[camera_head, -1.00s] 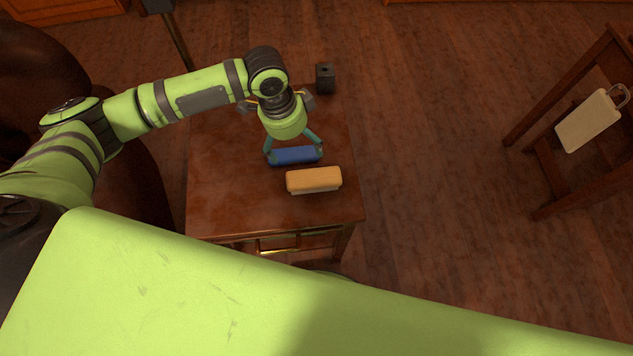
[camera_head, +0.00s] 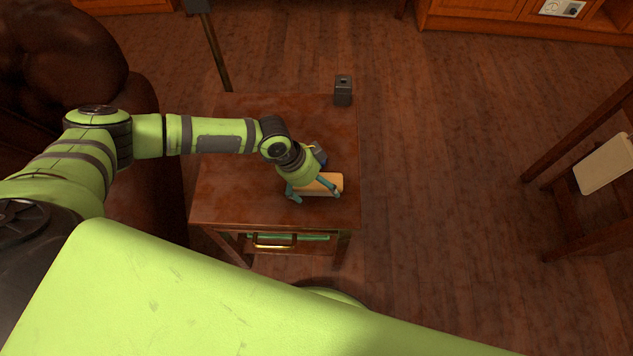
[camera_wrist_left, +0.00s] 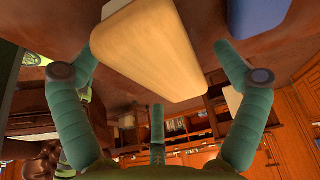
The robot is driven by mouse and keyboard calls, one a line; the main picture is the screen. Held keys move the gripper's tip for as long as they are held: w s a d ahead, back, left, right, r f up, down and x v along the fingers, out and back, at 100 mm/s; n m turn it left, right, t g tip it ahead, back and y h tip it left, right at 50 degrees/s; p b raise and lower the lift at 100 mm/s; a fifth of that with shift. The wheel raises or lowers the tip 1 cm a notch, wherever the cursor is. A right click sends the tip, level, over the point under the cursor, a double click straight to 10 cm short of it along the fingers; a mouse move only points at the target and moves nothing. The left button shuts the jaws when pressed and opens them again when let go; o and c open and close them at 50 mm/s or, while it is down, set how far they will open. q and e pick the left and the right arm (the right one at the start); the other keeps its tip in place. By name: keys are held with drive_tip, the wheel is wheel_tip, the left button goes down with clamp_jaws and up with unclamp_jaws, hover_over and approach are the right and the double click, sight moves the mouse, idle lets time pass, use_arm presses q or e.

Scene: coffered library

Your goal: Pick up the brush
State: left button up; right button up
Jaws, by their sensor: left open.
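The brush, a tan wooden block (camera_head: 322,182), lies on the small wooden table (camera_head: 230,205) near its front edge. My left gripper (camera_head: 314,194) is above it with its fingers open, partly hiding it. In the left wrist view the tan block (camera_wrist_left: 150,50) fills the space between the spread fingers (camera_wrist_left: 155,62), with gaps on both sides. I cannot tell whether a finger touches it. My right gripper is not in view.
A blue block (camera_wrist_left: 258,14) lies beside the brush and is mostly hidden by my left gripper in the head view. A dark small box (camera_head: 343,90) stands at the table's back right. A brown leather chair (camera_head: 60,50) is to the left.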

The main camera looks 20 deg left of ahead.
use_arm(q)
drive_tip(key=shift+f, duration=0.25)
idle(0.6)
drive_tip(key=c, duration=1)
drive_tip(key=shift+s+r, duration=0.1)
drive_tip(key=shift+s, duration=0.05)
drive_tip(key=shift+c, duration=1.3)
